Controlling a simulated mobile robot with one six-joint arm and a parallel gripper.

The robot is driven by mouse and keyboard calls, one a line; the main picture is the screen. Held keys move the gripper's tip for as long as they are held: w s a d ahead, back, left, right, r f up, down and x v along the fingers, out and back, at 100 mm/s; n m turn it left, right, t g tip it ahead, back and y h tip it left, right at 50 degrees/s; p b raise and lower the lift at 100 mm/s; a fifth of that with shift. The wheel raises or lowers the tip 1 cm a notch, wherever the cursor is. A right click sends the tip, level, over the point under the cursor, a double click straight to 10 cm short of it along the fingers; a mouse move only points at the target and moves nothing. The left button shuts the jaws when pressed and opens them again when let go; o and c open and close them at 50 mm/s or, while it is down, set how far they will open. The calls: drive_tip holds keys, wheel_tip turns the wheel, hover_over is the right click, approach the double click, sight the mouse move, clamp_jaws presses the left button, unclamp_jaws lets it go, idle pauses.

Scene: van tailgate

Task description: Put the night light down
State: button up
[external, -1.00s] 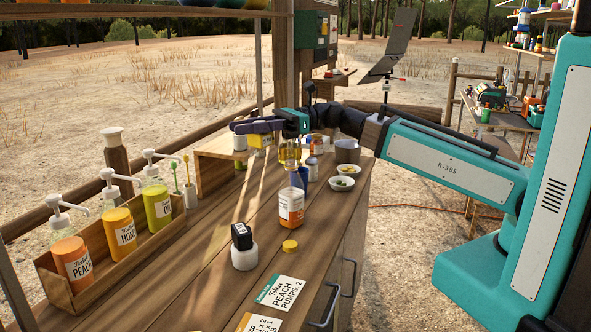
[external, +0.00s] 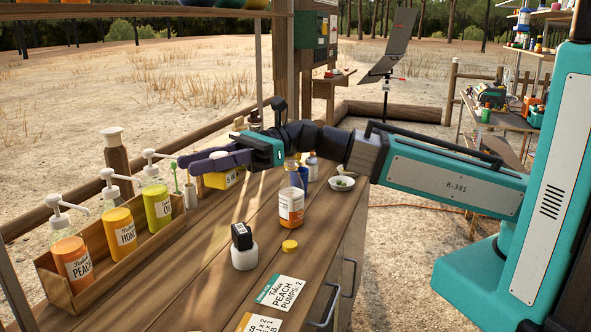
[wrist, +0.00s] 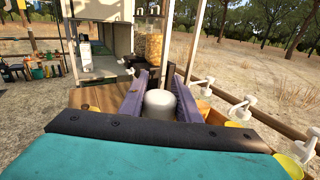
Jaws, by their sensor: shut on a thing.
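My gripper (external: 207,161) reaches left over the wooden counter, with its purple fingers shut on the night light. In the wrist view, a white domed top, taken as the night light (wrist: 160,104), sits between the two fingers (wrist: 159,92). In the external view, a yellow labelled block (external: 226,179) shows just under the fingers. I cannot tell whether it is the lower part of the held light. The underside is hidden, so contact with the counter (external: 215,245) cannot be judged.
A wooden rack (external: 110,275) of pump bottles stands at left.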

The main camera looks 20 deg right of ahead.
drive_tip(key=s+a+g, duration=0.1)
drive_tip(key=s+a, duration=0.2)
drive_tip(key=s, duration=0.3)
wheel_tip(320, 180, down, 18)
drive_tip(key=shift+s+d+n, duration=0.15)
drive_tip(key=shift+n, duration=0.25)
idle(0.4)
drive_tip(key=shift+f, duration=1.95)
drive_tip(key=shift+f, duration=0.1)
drive_tip(key=shift+f, duration=1.9)
drive_tip(key=shift+f, duration=0.15)
